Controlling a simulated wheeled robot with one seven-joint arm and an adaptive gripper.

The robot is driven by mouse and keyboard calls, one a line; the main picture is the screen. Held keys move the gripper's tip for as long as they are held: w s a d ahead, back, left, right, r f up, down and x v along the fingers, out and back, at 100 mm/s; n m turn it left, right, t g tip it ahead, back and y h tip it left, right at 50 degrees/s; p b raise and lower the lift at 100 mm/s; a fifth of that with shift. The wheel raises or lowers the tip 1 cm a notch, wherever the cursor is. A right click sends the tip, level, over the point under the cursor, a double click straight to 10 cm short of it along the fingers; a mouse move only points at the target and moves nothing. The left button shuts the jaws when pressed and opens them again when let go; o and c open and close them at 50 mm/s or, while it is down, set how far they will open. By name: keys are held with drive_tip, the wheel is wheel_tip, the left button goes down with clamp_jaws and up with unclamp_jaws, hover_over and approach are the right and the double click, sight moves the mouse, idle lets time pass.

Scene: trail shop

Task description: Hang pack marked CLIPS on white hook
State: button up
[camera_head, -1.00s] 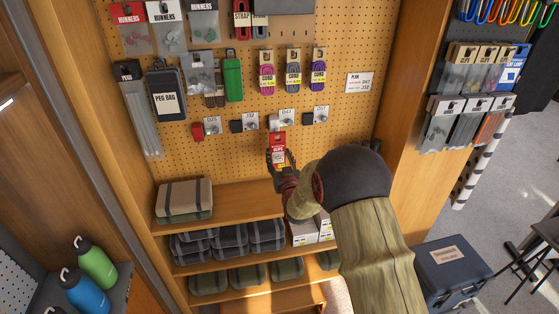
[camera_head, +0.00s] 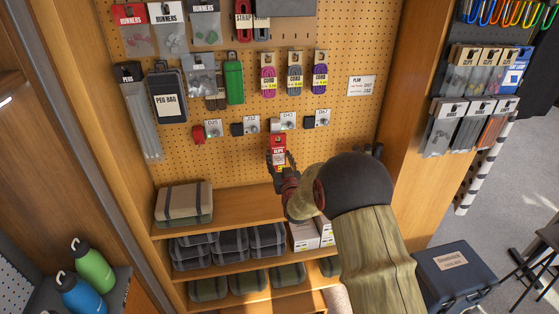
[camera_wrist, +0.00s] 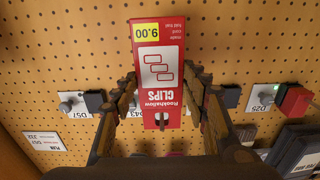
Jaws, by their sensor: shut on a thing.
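My gripper (camera_head: 281,165) is shut on a red and white pack marked CLIPS (camera_head: 278,148). The pack is upright in front of the pegboard, just below the hook labelled D43 (camera_head: 276,125), which has a pale, white-looking block. In the wrist view the pack (camera_wrist: 158,70) appears upside down between the fingers (camera_wrist: 165,100), with a yellow 9.00 price tag and a hang slot. There the pack hides most of the D43 hook. I cannot tell whether the pack touches the hook.
Beside it are a red-block hook D25 (camera_head: 198,133) and dark-block hooks J32 (camera_head: 237,129) and D57 (camera_head: 310,122). Cord packs (camera_head: 294,73) hang above. A wooden shelf (camera_head: 235,208) juts out below. A plan card (camera_head: 361,86) is at right.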

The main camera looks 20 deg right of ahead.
drive_tip(key=shift+w, duration=0.15)
drive_tip(key=shift+w+f+b, duration=0.1)
drive_tip(key=shift+f+b, duration=0.25)
drive_tip(key=shift+b, duration=0.4)
idle(0.4)
idle(0.4)
drive_tip(key=o, duration=1.3)
drive_tip(key=shift+c, duration=0.2)
drive_tip(key=s+a, duration=0.2)
drive_tip(key=s, duration=0.9)
drive_tip(key=shift+s+a+f, duration=0.15)
drive_tip(key=shift+s, duration=0.25)
